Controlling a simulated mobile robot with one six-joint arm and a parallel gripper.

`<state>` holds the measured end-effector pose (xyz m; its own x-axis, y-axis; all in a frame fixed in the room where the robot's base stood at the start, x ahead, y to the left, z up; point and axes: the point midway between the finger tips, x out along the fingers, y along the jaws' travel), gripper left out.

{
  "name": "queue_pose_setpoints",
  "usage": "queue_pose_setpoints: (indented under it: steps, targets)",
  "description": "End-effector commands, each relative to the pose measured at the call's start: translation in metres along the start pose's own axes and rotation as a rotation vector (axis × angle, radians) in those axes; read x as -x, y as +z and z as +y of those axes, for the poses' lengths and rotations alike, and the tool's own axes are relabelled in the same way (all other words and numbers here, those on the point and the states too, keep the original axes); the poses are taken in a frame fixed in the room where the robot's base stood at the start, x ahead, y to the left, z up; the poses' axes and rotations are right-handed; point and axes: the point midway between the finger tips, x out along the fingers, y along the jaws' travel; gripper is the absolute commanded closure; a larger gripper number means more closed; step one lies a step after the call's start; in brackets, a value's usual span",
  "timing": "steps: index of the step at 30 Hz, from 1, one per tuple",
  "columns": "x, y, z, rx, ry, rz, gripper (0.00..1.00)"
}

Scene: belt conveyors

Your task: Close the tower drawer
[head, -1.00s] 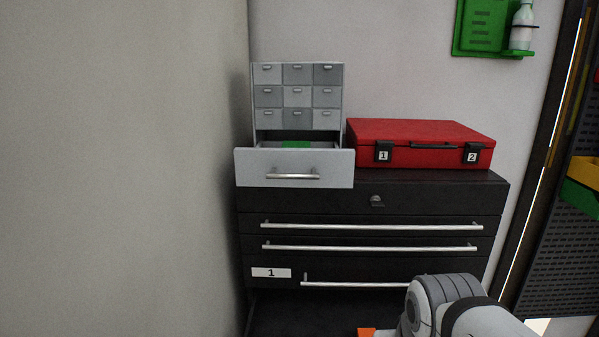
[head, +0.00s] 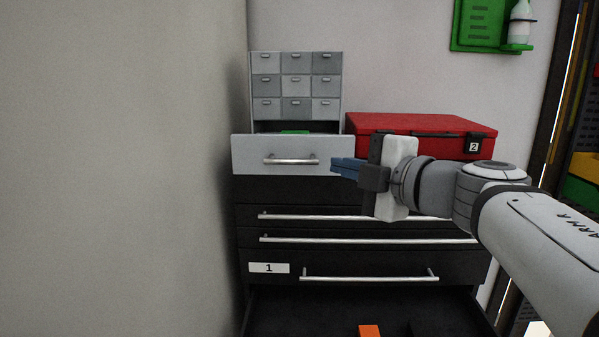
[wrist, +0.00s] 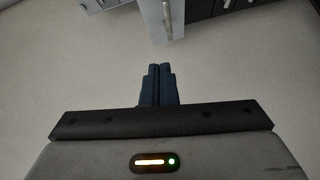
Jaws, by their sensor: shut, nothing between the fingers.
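The tower (head: 296,85) is a grey cabinet of small drawers standing on a black chest. Its wide bottom drawer (head: 250,154) is pulled out, with a silver bar handle (head: 291,161) on its light grey front. Something green shows inside the drawer. My gripper (head: 335,168) has blue fingers and is shut and empty. In the head view it is just right of the drawer front; I cannot tell if they touch. In the wrist view the shut fingers (wrist: 158,84) point toward the handle (wrist: 167,20), which shows at the top edge, apart from them.
A red case (head: 430,124) stands on the black chest (head: 340,263), right of the tower, partly behind my arm. The chest has long silver handles, and its lowest drawer is open with an orange object (head: 369,331) in it. A wall is close on the left.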

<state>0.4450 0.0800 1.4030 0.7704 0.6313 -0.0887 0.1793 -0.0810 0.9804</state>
Motion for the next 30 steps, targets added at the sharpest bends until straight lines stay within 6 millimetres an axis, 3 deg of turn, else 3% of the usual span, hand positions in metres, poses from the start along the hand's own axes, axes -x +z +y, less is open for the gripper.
queue_pose_setpoints:
  steps: [8,14,23,30]
  targets:
    - [-0.007,-0.012,-0.010,0.047,-0.064,0.070,1.00]
    - [-0.037,-0.014,-0.012,0.045,-0.064,0.072,1.00]
    - [-0.100,-0.018,-0.016,0.044,-0.064,0.070,1.00]
    - [-0.122,0.004,-0.016,0.044,-0.063,0.065,1.00]
